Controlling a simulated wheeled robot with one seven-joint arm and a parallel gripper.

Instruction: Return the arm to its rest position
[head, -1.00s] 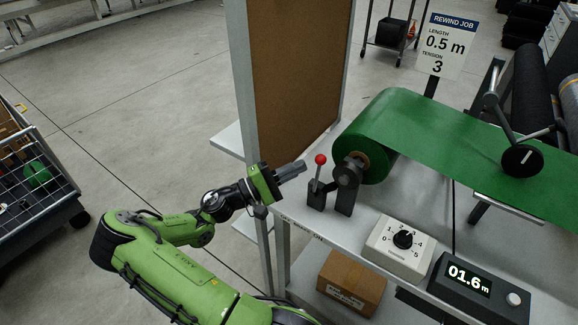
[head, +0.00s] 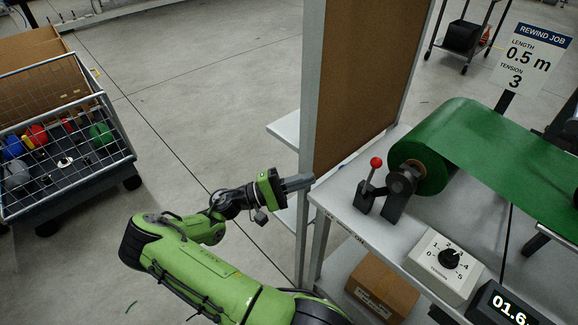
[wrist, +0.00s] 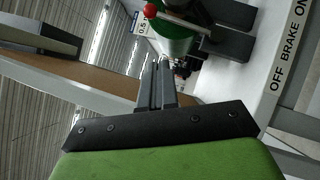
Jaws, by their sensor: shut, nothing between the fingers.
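My green arm reaches up from the bottom of the head view. My gripper (head: 298,183) is shut and empty, pointing right, left of the bench edge and the red-knobbed brake lever (head: 374,165). It touches nothing that I can make out. The wrist view shows the shut fingers (wrist: 157,85) in the middle, with the lever's red knob (wrist: 150,10) beyond them at the top.
The bench (head: 335,196) carries a green roll (head: 470,140), a tension dial box (head: 440,265) and a length display (head: 505,305). A brown panel (head: 365,80) stands behind my gripper. A wire cart (head: 65,190) stands at left. Floor between is clear.

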